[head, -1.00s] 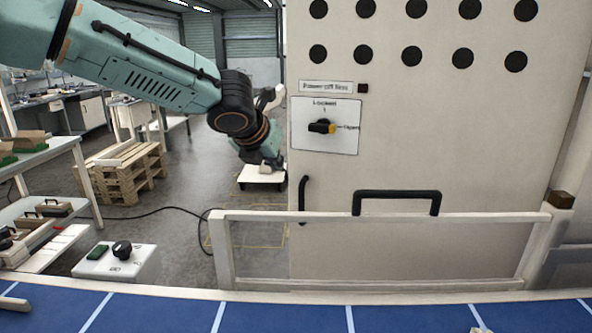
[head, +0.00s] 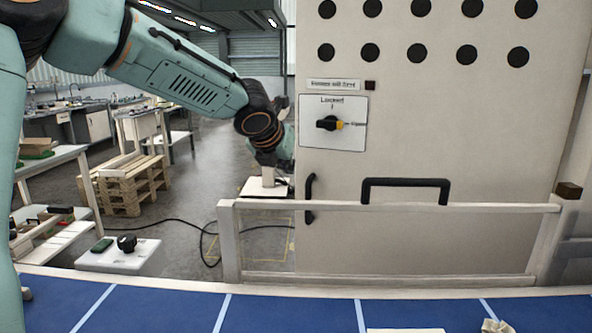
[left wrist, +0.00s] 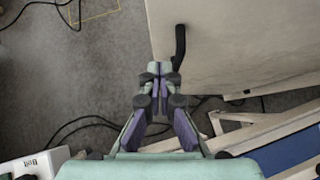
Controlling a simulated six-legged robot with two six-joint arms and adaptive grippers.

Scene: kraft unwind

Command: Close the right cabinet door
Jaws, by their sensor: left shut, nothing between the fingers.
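A large beige cabinet door panel (head: 430,235) with a black vertical handle (head: 309,198) at its left edge fills the right of the head view. In the left wrist view the panel (left wrist: 235,45) runs at a slant, and the handle (left wrist: 181,45) stands out near its edge. My left gripper (left wrist: 160,70) is shut and empty, with its tips just below the handle in that picture, near the panel's edge. Contact cannot be told. In the head view its wrist is left of the panel edge and the fingertips are not clear. My right gripper is not in view.
A rotary switch (head: 327,123) sits on the panel. A blue surface (head: 280,312) lies in front. Pallets (head: 125,185) and a cable lie on the floor at left.

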